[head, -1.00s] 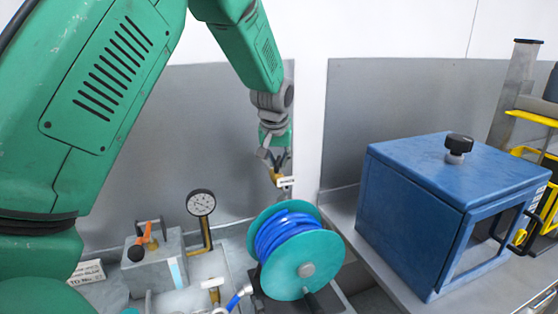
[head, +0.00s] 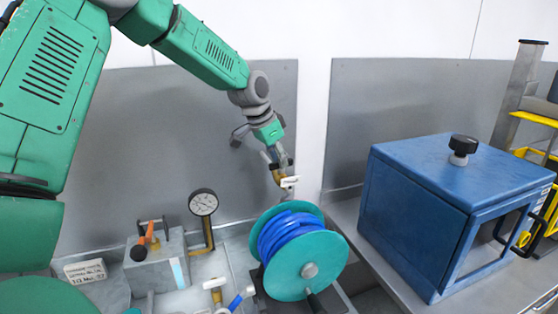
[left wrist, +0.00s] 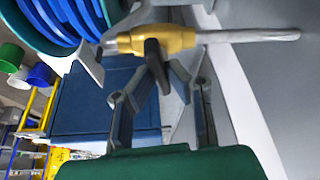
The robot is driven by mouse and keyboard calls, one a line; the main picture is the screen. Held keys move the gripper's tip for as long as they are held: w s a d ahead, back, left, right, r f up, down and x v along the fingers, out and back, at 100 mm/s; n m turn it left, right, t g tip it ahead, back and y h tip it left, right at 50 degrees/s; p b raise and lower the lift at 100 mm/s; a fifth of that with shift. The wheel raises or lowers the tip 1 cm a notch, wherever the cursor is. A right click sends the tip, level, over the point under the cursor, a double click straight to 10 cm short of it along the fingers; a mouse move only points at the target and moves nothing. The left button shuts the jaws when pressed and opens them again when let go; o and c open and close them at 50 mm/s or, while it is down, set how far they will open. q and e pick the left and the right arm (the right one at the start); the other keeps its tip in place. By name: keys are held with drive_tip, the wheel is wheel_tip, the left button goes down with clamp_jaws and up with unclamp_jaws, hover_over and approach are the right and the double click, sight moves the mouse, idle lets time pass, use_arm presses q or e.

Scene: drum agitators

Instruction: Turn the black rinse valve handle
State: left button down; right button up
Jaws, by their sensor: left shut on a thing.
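The rinse valve has a brass body (head: 277,177) and stands behind the hose reel in the head view. In the left wrist view its yellow brass body (left wrist: 170,40) sits on a grey pipe, and the black handle (left wrist: 152,50) sticks out towards my fingers. My left gripper (left wrist: 165,72) is shut on the black handle, its fingers on either side of the handle's end. In the head view my left gripper (head: 273,163) reaches down to the valve from above, and the handle is mostly hidden by the fingers. My right gripper is in neither view.
A teal reel with blue hose (head: 312,262) stands just in front of the valve. A pressure gauge (head: 203,203) and a grey box with an orange lever (head: 155,265) are to its left. A blue cabinet (head: 415,210) stands on the right bench. A grey panel (head: 130,130) is behind.

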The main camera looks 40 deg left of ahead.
use_arm(q)
drive_tip(key=shift+m+h, duration=0.3)
drive_tip(key=shift+m, duration=0.7)
drive_tip(key=shift+f, duration=0.1)
drive_tip(key=c, duration=1.6)
unclamp_jaws()
drive_tip(key=shift+w, duration=0.1)
drive_tip(key=shift+w+f+g, duration=0.2)
drive_tip(key=shift+w+g, duration=0.1)
drive_tip(key=shift+w, duration=0.05)
drive_tip(key=v, duration=1.1)
drive_tip(key=shift+a+r, duration=0.3)
drive_tip(key=shift+r, duration=0.05)
drive_tip(key=shift+s, duration=0.1)
